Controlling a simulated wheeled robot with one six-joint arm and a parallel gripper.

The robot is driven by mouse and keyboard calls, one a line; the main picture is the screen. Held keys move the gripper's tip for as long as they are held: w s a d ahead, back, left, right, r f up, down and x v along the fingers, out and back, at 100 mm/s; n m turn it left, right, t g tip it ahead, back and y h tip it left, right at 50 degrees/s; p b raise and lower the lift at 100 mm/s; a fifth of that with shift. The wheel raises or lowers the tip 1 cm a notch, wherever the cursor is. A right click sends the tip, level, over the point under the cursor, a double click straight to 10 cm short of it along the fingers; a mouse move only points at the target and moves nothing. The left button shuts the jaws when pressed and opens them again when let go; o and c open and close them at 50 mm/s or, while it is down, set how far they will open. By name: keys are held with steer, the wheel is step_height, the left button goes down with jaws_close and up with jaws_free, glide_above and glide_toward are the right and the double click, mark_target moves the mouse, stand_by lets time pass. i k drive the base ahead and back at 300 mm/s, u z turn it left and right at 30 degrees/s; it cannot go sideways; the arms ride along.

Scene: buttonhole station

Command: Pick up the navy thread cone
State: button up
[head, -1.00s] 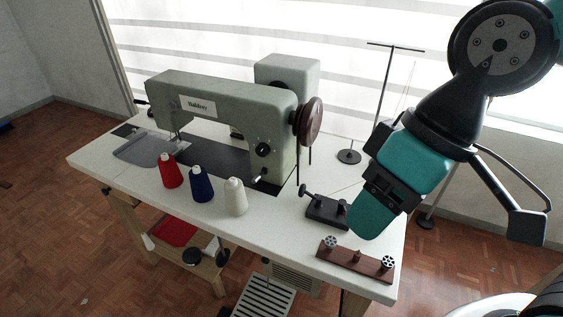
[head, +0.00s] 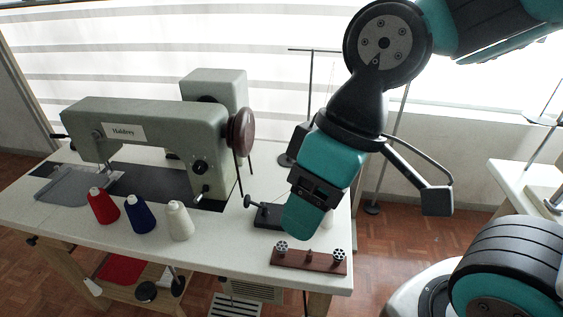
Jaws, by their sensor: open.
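The navy thread cone (head: 140,216) stands upright near the front edge of the white sewing table (head: 235,258). It stands between a red cone (head: 103,206) on its left and a white cone (head: 179,221) on its right, with small gaps. My gripper (head: 368,170) is high on the right, well apart from the cone. It is open, with no object seen in it. One black fingertip shows at its right; the teal housing covers much of the other side.
A grey-green sewing machine (head: 150,124) stands behind the cones. A brown board with small metal parts (head: 309,260) lies at the table's front right, near a dark winder (head: 266,215). A second white table (head: 507,178) stands at far right. The floor between the tables looks clear.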

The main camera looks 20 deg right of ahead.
mark_target(142, 219)
steer(key=u, duration=2.2)
steer(key=i, duration=1.8)
steer(key=z, duration=2.75)
